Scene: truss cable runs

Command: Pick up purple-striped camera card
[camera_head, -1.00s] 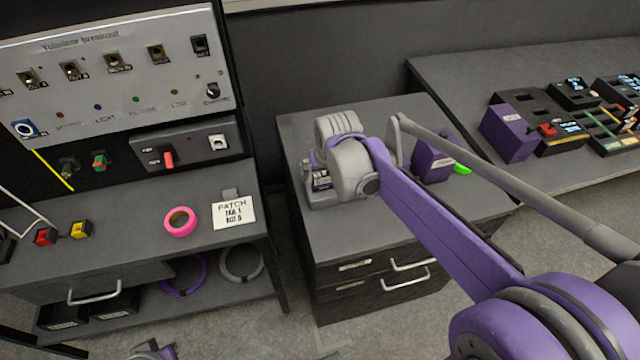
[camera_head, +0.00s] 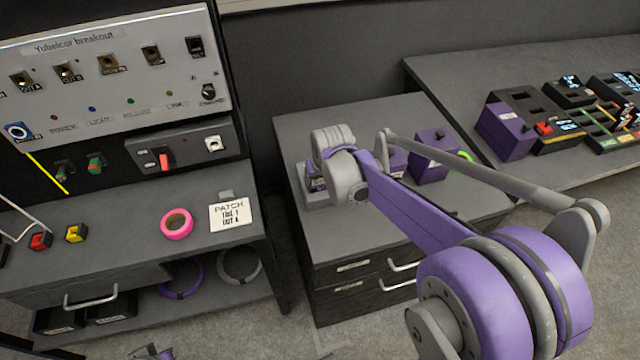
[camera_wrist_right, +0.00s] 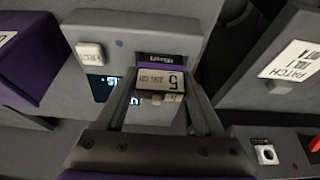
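The camera card (camera_wrist_right: 157,82) shows in the right wrist view, with a pale label reading 5 and a purple stripe along its far edge. It sits at the slot of a grey recorder (camera_wrist_right: 104,62) with a button and a lit screen. My right gripper (camera_wrist_right: 160,86) has one finger on each side of the card, close to its edges; I cannot tell whether they press on it. In the head view my right wrist (camera_head: 345,180) is over the drawer cabinet and hides the card. A small part of what looks like my left gripper (camera_head: 152,353) shows at the bottom edge.
The drawer cabinet top (camera_head: 330,232) is clear in front. A breakout panel (camera_head: 110,85) and a bench with pink tape (camera_head: 177,224) and a PATCH card (camera_head: 230,214) are at left. A table (camera_head: 450,100) with devices is at right.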

